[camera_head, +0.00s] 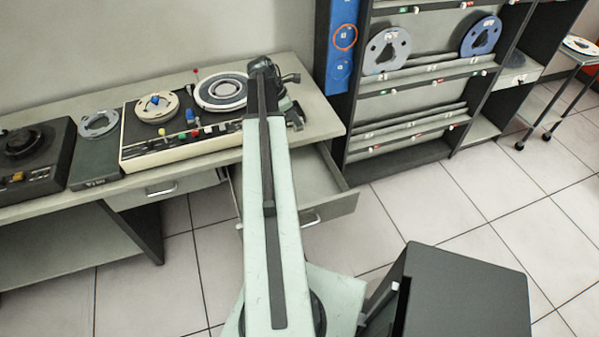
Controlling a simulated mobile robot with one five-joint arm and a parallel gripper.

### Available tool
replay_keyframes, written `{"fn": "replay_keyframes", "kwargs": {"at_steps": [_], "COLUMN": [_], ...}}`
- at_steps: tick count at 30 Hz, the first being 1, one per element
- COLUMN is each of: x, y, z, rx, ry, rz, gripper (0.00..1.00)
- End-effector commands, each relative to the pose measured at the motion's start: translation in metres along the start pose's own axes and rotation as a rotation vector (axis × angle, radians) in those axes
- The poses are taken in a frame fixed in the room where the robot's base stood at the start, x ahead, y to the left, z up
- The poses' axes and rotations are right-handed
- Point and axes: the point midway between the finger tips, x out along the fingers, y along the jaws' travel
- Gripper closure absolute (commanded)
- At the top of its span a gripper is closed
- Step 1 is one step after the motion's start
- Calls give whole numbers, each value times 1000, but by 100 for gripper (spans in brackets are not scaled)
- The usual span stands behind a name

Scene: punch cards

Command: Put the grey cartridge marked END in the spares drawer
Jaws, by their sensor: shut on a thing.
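My arm reaches from the bottom centre to the desk's right part. My gripper (294,115) is at its far end, small, dark and mostly covered by my own arm. It is over the right end of the desk, beside the tape machine. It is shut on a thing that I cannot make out. No END marking can be read anywhere, so I cannot tell the grey cartridge for certain. An open, empty-looking drawer (328,178) is pulled out under the desk's right end. My arm hides its left part. Whether it is the spares drawer is not readable.
The cream tape machine (190,140) with two reels stands on the desk (318,112). A dark unit with a grey reel (98,124) and another dark machine (30,155) are to its left. A closed drawer (165,190) is below. A tape rack (415,95) stands right.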

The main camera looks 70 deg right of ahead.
Motion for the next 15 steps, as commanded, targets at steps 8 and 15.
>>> {"fn": "replay_keyframes", "kwargs": {"at_steps": [8, 15], "x": [115, 159], "y": [-56, -86], "z": [-65, -92], "rx": [4, 4], "ry": [0, 0], "rz": [-2, -2], "gripper": [100, 100]}}
